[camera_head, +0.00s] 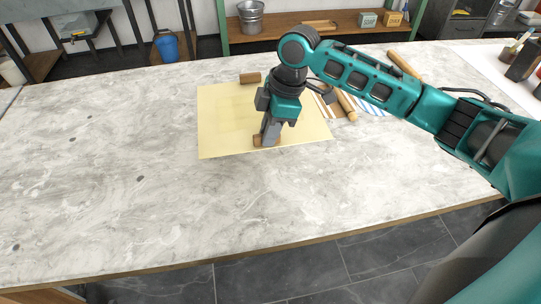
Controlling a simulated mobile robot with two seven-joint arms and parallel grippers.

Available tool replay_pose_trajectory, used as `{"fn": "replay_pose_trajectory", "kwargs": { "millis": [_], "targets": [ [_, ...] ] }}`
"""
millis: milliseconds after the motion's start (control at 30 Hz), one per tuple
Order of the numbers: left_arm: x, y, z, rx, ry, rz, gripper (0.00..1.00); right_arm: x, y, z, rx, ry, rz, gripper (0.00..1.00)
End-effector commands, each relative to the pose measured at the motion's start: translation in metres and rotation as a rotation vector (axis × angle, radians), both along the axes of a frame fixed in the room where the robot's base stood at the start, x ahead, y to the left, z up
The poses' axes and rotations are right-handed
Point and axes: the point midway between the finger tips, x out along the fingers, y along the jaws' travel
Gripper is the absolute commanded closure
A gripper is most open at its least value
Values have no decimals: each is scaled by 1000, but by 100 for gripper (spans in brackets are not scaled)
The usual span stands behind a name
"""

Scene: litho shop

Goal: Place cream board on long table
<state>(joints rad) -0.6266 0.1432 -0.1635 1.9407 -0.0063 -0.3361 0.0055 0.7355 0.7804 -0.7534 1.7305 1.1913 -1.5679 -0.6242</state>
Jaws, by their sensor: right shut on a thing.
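The cream board (222,122) is a thin, pale yellow sheet that appears to lie flat on the long marble-topped table (110,185). A brown wooden block (259,142) sits at its near edge, and another brown block (250,78) sits at its far edge. I cannot tell whether the blocks are fixed to the board. My right gripper (268,138) points down over the near edge and is shut on the near block. The gripper and arm hide part of the board's right side. My left gripper is not in view.
A wooden rolling pin (346,105) and striped cloth (372,105) lie just right of the board. Another wooden roller (404,64) lies at the far edge.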

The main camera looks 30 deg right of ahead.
Motion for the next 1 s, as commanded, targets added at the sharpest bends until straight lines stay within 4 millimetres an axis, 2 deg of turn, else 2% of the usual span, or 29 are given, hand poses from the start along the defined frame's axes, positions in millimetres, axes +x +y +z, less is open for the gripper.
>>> {"fn": "replay_pose_trajectory", "kwargs": {
  "millis": [100, 267, 533, 633, 833, 867, 1000],
  "targets": [
    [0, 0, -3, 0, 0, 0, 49, 0, 1, -17, 2, -2, 1, 100],
    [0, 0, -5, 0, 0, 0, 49, 0, 0, -29, 1, -1, 0, 100],
    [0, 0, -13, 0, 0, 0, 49, 1, 0, -73, 1, -2, -1, 100],
    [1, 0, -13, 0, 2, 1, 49, 0, 0, -79, 1, -3, 0, 100],
    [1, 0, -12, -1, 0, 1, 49, 0, 0, -79, 1, -3, 1, 100],
    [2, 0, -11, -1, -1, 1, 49, 0, 0, -80, 1, -1, 1, 82],
    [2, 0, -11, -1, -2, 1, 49, 0, 0, -80, 1, -1, 1, 68]
  ]
}}
